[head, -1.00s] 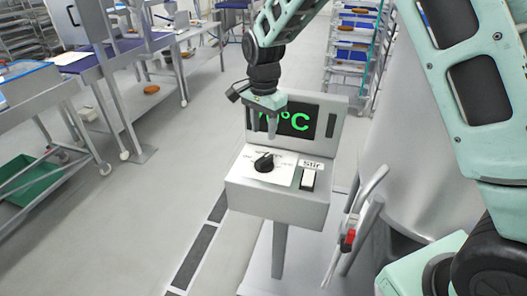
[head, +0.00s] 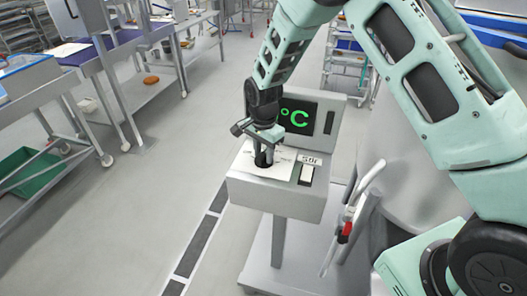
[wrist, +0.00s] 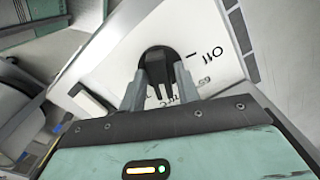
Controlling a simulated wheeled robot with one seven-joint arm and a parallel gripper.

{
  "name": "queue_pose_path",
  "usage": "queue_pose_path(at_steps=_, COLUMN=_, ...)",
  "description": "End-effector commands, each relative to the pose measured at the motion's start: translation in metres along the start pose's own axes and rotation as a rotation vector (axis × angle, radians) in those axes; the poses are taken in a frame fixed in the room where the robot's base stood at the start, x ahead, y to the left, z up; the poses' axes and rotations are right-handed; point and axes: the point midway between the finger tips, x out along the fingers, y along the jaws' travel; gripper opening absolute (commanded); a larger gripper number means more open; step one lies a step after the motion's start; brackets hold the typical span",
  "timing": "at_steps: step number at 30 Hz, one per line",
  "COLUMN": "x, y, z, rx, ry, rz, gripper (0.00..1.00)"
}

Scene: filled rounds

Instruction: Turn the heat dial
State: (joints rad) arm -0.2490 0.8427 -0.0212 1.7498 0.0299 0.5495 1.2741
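The heat dial (wrist: 158,58) is a round black knob with a raised grip, on a white marked plate on top of a grey control box (head: 275,199). In the head view my gripper (head: 264,158) points down over the dial and hides much of it. In the wrist view the two grey fingers of my gripper (wrist: 159,82) stand one on each side of the dial's grip. They look open, with the grip between them; whether either finger touches it is unclear. A green °C display (head: 296,118) stands behind the dial; my arm hides its digits.
A switch labelled Stir (head: 307,173) sits right of the dial. A bent metal handle with a red part (head: 345,232) and a large metal vessel (head: 392,185) stand to the right. Steel tables (head: 90,55) line the left, with clear floor between.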

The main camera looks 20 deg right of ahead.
Motion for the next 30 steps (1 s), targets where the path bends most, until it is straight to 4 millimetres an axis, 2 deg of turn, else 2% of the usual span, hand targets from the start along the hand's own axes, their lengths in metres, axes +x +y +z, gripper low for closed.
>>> queue_pose_path(at_steps=1, x=-0.0002, y=-0.0001, z=0.0000, rx=0.000, ry=0.000, rz=0.000, gripper=0.17)
queue_pose_path(at_steps=3, x=-0.0003, y=-0.0001, z=0.0000, rx=0.000, ry=0.000, rz=0.000, gripper=0.00)
queue_pose_path(at_steps=17, x=0.0005, y=-0.0004, z=0.0001, rx=-0.077, ry=0.000, rz=-0.002, gripper=0.00)
queue_pose_path(at_steps=30, x=0.0013, y=0.0000, z=-0.0001, rx=-0.440, ry=0.000, rz=-0.003, gripper=0.00)
